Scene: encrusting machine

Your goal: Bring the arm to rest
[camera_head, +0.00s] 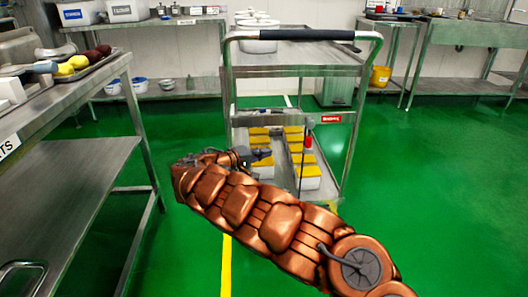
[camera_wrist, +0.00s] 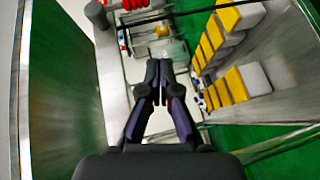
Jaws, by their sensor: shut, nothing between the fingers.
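My arm stretches from the lower right to the middle of the head view, in front of a steel trolley. My gripper (camera_head: 262,158) is at its far end, small in that view, in front of the trolley's lower shelf. In the wrist view my gripper (camera_wrist: 160,65) has its two dark fingers together at the tips, with nothing between them. The trolley (camera_head: 300,71) has a dark push handle and a lower shelf carrying several white containers with yellow tops (camera_head: 307,170); part of that shelf is hidden behind my arm.
A steel table (camera_head: 60,150) with trays stands close on the left. White pots stand on the trolley's top. Shelving with bins (camera_head: 125,10) lines the back, and a steel bench (camera_head: 470,35) stands at the back right. Green floor (camera_head: 440,190) is clear on the right.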

